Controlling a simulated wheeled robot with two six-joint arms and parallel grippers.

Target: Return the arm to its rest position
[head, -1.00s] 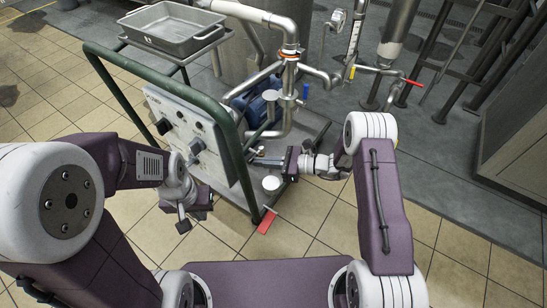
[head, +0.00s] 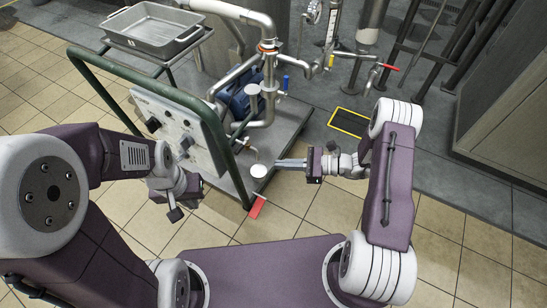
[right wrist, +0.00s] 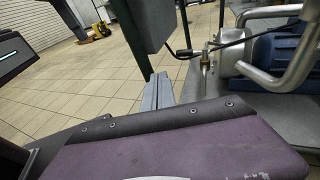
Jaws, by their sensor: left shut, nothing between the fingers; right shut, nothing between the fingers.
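My right gripper (head: 278,163) is shut and empty. It points left, beside the front right corner of the wheeled cart (head: 215,127), and overlaps the cart's base in the head view. Its closed fingers also show in the right wrist view (right wrist: 157,92), with no object between them. My left gripper (head: 176,214) is shut and empty. It hangs low in front of the cart's white control panel (head: 176,130). Whether either gripper touches the cart cannot be told for certain, but gaps seem to show.
The cart's green tube frame (head: 222,146) stands close to both grippers. A grey metal tray (head: 152,30) sits on top. Steel pipes (head: 271,85) and a blue pump (head: 240,103) are behind. A yellow-edged black floor plate (head: 350,122) lies to the right.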

